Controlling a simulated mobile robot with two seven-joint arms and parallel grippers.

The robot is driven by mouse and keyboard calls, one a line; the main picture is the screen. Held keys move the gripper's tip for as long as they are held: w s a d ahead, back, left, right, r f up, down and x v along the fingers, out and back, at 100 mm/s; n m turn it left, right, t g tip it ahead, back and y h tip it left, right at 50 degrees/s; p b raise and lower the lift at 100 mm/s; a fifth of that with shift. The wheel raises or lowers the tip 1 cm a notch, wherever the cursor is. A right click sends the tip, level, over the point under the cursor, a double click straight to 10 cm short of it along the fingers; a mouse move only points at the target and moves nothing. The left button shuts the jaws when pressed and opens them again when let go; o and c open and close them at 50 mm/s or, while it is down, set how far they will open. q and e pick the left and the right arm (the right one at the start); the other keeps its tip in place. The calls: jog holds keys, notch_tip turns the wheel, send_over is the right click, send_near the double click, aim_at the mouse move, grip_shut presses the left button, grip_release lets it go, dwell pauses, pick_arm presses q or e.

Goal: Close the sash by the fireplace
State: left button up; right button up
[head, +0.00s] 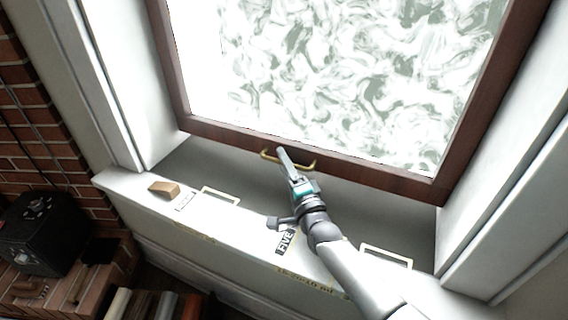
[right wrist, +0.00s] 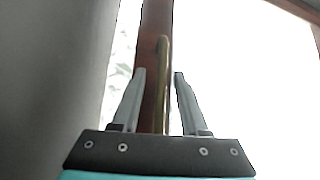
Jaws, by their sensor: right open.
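The sash (head: 310,151) is a dark brown wooden frame around bright patterned glass. Its bottom rail stands above the sill, with a dark grey gap beneath it. A brass handle (head: 304,165) is fixed on the bottom rail. My right gripper (head: 282,152) reaches up to the rail and overlaps the handle in the head view. In the right wrist view the open fingers (right wrist: 158,75) stand on either side of the brass handle (right wrist: 163,70) and the brown rail (right wrist: 150,100). I cannot tell whether they touch. My left gripper is not in view.
White jambs flank the sash. At left are a brick wall (head: 25,110), a black box (head: 38,232) and several upright books (head: 150,304).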

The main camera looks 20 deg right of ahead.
jog(key=shift+s+d, duration=0.1)
jog(key=shift+s, duration=0.15)
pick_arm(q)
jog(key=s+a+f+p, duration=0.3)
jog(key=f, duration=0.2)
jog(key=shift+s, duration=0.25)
pick_arm(e)
jog(key=s, duration=0.3)
jog(key=s+d+f, duration=0.1)
jog(key=s, duration=0.7)
jog(key=shift+s+d+f, duration=0.15)
jog(key=shift+f, duration=0.1)
